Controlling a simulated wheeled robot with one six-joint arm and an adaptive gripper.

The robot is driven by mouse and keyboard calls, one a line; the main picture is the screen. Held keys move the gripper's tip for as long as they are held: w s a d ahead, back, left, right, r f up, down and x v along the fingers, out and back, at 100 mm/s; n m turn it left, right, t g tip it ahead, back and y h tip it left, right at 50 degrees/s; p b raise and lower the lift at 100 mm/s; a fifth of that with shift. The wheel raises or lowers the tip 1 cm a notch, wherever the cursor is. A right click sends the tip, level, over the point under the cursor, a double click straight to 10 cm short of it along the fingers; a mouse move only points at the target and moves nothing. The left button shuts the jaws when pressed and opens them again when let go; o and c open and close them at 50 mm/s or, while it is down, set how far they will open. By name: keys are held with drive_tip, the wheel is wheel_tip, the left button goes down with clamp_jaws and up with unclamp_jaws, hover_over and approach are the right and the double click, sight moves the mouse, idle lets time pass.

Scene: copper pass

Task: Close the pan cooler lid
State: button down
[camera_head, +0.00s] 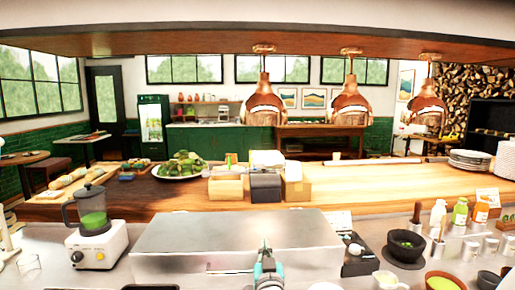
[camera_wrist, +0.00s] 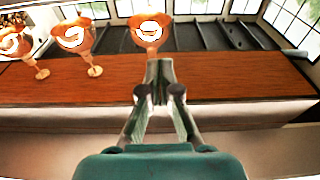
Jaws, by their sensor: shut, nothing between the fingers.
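The pan cooler (camera_head: 200,268) is the wide brushed-steel box on the near counter, at the lower middle of the head view. Its steel lid (camera_head: 235,230) shows as a broad, plain panel across the top. No pans show inside, and I cannot tell whether the lid is fully down. My gripper (camera_head: 265,246) is in front of the right half of the lid in the picture, pointing up. I cannot tell whether it touches. In the wrist view my gripper (camera_wrist: 159,68) has its fingers together and empty; the cooler is not in that view.
A blender (camera_head: 92,222) stands left of the cooler. A dark mortar (camera_head: 405,246), bottles (camera_head: 460,211) and small containers crowd the right. Behind is a wooden pass shelf (camera_head: 390,178) with boxes (camera_head: 265,187). Copper lamps (camera_head: 351,105) hang above; they also show in the wrist view (camera_wrist: 150,33).

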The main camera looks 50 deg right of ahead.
wheel_tip(320, 180, up, 10)
idle(0.5)
drive_tip(key=shift+f, duration=0.1)
drive_tip(key=a+f+n+y, duration=0.1)
drive_tip(key=a+f, duration=0.2)
drive_tip(key=f, duration=0.2)
drive_tip(key=a+f+n+t+y, duration=0.1)
drive_tip(key=a+f+y, duration=0.1)
drive_tip(key=a+f, duration=0.2)
drive_tip(key=a+f+n+t+y, duration=0.1)
drive_tip(key=a+f, duration=0.3)
drive_tip(key=f, duration=0.1)
drive_tip(key=shift+s+f+n, duration=0.25)
drive_tip(key=shift+f+n, duration=0.05)
drive_tip(key=shift+n, duration=0.1)
drive_tip(key=s+a+f+n+t+y, duration=0.1)
drive_tip(key=s+a+f+n+y, duration=0.55)
drive_tip(key=s+a+f, duration=1.2)
drive_tip(key=s+a+r+y, duration=0.1)
drive_tip(key=s+a+y, duration=0.1)
drive_tip(key=s, duration=0.5)
drive_tip(key=s+a+y, duration=0.2)
drive_tip(key=s+a, duration=0.3)
drive_tip(key=s, duration=0.3)
drive_tip(key=shift+s+r+g, duration=0.25)
drive_tip(key=shift+r+g, duration=0.1)
drive_tip(key=shift+g, duration=0.05)
drive_tip(key=shift+y, duration=0.25)
